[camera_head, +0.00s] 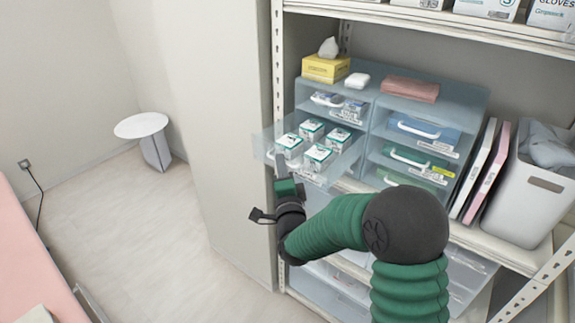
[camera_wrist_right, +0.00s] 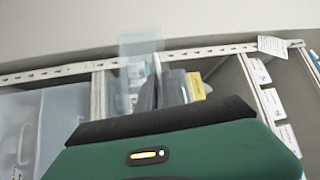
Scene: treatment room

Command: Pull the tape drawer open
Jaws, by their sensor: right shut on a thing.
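The tape drawer (camera_head: 267,147) is a clear tray in the left column of a blue translucent drawer unit (camera_head: 452,92). It stands well out from the unit, with several white and green tape boxes (camera_head: 318,155) inside. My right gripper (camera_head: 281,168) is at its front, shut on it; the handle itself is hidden. In the right wrist view, the gripper's grey fingers (camera_wrist_right: 168,90) are close together beside a clear upright panel (camera_wrist_right: 139,75). My left gripper is out of view.
A yellow tissue box (camera_head: 326,69) and folded pink cloth (camera_head: 409,89) lie on the unit. Binders (camera_head: 480,170) and a grey bin (camera_head: 535,200) stand right. A wall panel (camera_head: 215,130) is close on the left. Open floor and a round white table (camera_head: 141,125) lie beyond.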

